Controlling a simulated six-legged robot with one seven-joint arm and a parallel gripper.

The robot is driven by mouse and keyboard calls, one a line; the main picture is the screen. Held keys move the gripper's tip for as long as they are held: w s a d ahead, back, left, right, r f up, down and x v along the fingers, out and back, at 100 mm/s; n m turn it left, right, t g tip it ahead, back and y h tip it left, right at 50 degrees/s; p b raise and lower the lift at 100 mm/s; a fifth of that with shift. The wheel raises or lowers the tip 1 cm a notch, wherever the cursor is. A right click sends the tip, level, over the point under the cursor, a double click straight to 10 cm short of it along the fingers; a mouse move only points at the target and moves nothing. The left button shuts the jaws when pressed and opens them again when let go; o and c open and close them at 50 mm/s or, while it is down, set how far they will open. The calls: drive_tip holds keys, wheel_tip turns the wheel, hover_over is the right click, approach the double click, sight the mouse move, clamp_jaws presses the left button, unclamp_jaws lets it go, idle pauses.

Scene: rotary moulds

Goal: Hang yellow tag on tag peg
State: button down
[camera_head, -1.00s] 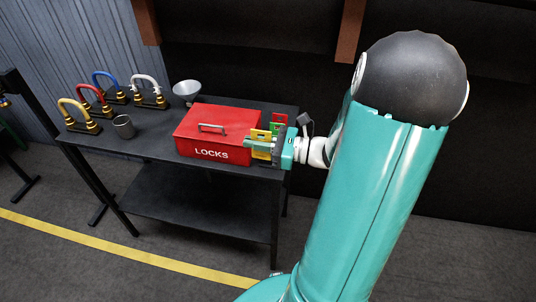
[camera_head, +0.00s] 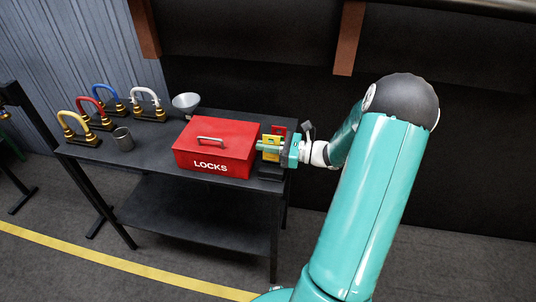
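The yellow tag (camera_head: 271,155) is upright at the right end of the table, just right of the red LOCKS box. My gripper (camera_head: 259,147) reaches in from the right, with its fingers lying across the middle of the yellow tag. Whether the fingers are closed on it cannot be told from this view. A red tag (camera_head: 279,130) stands just behind the yellow one. A dark base (camera_head: 270,173) shows below the tags. I cannot make out the tag peg; my gripper and the box cover much of that area.
The red LOCKS box (camera_head: 215,150) with its handle is close left of my fingers. The black table (camera_head: 150,155) has free room in front of the cup.

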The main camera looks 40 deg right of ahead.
drive_tip(key=shift+w+d+f, duration=0.3)
drive_tip(key=shift+d+f, duration=0.1)
drive_tip(key=shift+f, duration=0.2)
drive_tip(key=shift+w+d+f, duration=0.3)
drive_tip(key=shift+d+f, duration=0.1)
drive_tip(key=shift+f, duration=0.15)
drive_tip(key=f, duration=0.3)
drive_tip(key=shift+w+d+f, duration=0.15)
drive_tip(key=shift+w+d, duration=0.1)
drive_tip(key=shift+d, duration=0.1)
drive_tip(key=shift+f, duration=0.2)
drive_tip(key=shift+f, duration=0.25)
drive_tip(key=c, duration=1.6)
unclamp_jaws()
drive_tip(key=shift+r, duration=0.1)
